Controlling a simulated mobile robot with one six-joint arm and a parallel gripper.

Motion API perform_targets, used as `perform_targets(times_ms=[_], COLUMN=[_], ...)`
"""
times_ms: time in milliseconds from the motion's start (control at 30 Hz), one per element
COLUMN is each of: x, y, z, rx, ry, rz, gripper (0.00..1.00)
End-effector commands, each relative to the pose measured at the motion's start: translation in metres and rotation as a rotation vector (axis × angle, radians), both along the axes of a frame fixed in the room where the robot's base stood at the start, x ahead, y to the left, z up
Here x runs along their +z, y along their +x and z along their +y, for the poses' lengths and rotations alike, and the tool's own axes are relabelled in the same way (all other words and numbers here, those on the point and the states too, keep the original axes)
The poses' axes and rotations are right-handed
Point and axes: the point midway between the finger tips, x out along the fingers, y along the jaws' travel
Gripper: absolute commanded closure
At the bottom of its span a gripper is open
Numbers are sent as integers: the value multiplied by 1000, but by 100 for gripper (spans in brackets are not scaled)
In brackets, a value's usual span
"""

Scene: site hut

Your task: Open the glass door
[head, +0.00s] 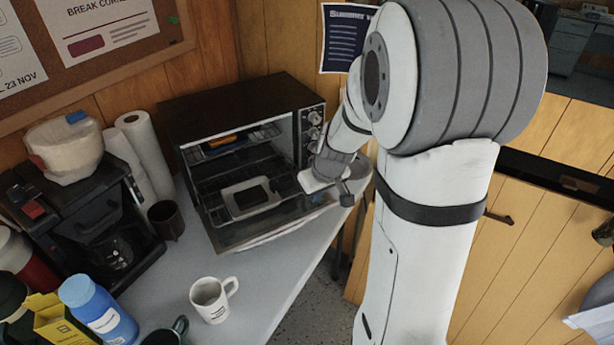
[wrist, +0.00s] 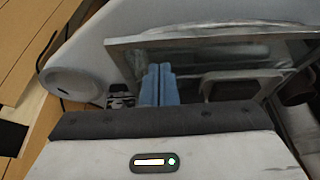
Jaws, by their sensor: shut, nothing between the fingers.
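The oven (head: 245,95) is a dark box on the grey counter, with knobs on its right front. Its glass door (head: 280,226) is swung down at the front, and the racks inside show above it. In the wrist view the door's pale frame (wrist: 210,40) runs across the top. My gripper (head: 312,183) is at the right part of the lowered door, close to the oven front. Its blue fingers (wrist: 158,70) are together and empty. I cannot tell whether they touch the door. A framed tray (head: 250,197) shows behind or over the door.
A white mug (head: 213,299) stands on the counter (head: 265,275) in front of the oven. A dark cup (head: 166,219), paper rolls (head: 145,150) and a coffee machine (head: 80,225) stand left. A blue bottle (head: 98,310) is at the lower left.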

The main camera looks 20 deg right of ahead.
Motion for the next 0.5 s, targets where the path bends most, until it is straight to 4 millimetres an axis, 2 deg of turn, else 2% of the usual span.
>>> perform_targets(times_ms=[33,133,500], x=[-12,-18,-20], y=[-3,-7,-10], z=[-1,-1,-2], rx=[0,0,0], ry=[0,0,0], rz=[-2,0,1], gripper=[100,100,100])
